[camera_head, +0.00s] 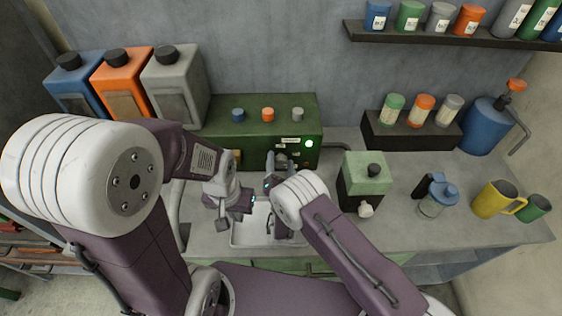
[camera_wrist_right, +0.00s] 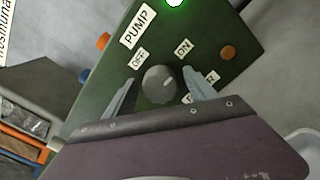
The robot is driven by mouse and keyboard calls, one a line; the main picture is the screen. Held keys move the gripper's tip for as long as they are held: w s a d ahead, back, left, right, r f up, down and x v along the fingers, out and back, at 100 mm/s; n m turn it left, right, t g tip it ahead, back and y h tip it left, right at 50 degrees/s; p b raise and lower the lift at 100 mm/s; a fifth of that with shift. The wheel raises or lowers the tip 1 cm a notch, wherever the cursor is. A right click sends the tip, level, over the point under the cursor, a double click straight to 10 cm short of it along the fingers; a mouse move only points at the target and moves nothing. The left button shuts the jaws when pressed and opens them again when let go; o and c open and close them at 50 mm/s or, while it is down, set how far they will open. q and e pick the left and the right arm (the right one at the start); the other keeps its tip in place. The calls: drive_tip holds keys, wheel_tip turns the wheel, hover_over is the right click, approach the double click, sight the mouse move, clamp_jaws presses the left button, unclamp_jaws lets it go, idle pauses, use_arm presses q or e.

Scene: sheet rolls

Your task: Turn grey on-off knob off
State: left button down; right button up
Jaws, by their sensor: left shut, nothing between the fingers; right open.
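The grey knob (camera_wrist_right: 159,84) sits on the front of the green machine (camera_wrist_right: 205,20), below the PUMP label (camera_wrist_right: 137,27). The OFF label (camera_wrist_right: 138,60) is at its upper left and the ON label (camera_wrist_right: 183,48) at its upper right. A pale mark on the knob points towards ON. My right gripper (camera_wrist_right: 160,92) is open, with one finger on each side of the knob; contact is not clear. In the head view, my right gripper (camera_head: 278,162) is at the green machine (camera_head: 235,145) and hides the knob. My left gripper (camera_head: 230,208) is shut and empty, left of it.
A green lamp (camera_head: 309,142) glows on the machine. A pale tray (camera_head: 244,238) lies below the grippers. Blue, orange and grey canisters (camera_head: 176,85) stand at left. A light green box (camera_head: 364,173), a jar (camera_head: 434,202) and a yellow mug (camera_head: 492,200) stand at right.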

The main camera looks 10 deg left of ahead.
drive_tip(key=shift+w, duration=0.1)
drive_tip(key=c, duration=1.4)
